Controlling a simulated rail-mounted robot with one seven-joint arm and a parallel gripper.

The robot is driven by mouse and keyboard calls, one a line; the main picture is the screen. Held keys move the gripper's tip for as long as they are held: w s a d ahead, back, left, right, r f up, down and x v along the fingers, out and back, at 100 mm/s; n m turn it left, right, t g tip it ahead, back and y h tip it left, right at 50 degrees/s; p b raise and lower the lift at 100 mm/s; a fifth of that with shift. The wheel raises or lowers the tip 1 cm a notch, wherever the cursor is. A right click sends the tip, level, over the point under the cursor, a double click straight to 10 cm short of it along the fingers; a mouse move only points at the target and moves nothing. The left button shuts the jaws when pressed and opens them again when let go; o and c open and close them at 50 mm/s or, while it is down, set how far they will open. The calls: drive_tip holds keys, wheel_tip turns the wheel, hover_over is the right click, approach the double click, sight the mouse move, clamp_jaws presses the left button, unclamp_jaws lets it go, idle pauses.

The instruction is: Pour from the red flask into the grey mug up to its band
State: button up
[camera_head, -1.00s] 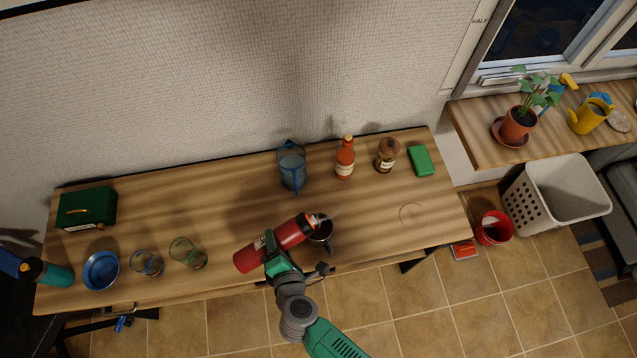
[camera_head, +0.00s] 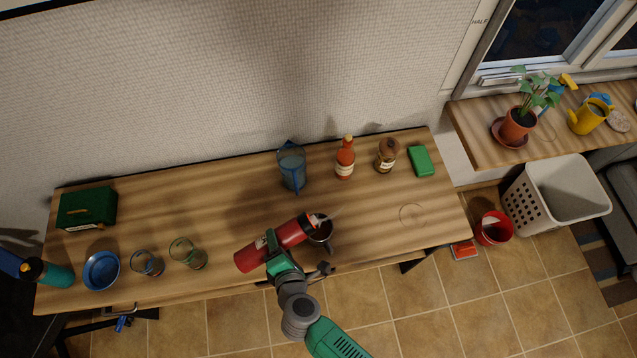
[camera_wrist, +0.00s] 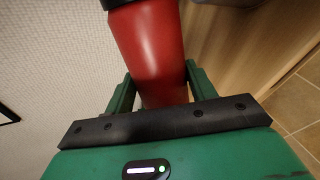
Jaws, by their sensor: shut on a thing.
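The red flask (camera_head: 262,250) is tilted nearly level, its open end to the right, just above the grey mug. My gripper (camera_head: 280,262) is shut around the flask's body. In the wrist view, the red flask (camera_wrist: 150,48) fills the space between the green fingers of my gripper (camera_wrist: 158,90). The grey mug (camera_head: 322,243) stands on the table near its front edge, under the flask's mouth. The mug is partly covered by the flask, and its band and fill level cannot be made out. Whether liquid is flowing is too small to tell.
On the wooden table (camera_head: 375,225), a blue pitcher (camera_head: 292,168), sauce bottle (camera_head: 345,160), brown jar (camera_head: 387,155) and green sponge (camera_head: 421,160) stand behind. Two glasses (camera_head: 187,254), a blue bowl (camera_head: 101,270) and a green box (camera_head: 87,208) are at the left. The table's right is mostly clear.

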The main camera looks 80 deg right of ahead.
sight(266, 251)
idle(0.6)
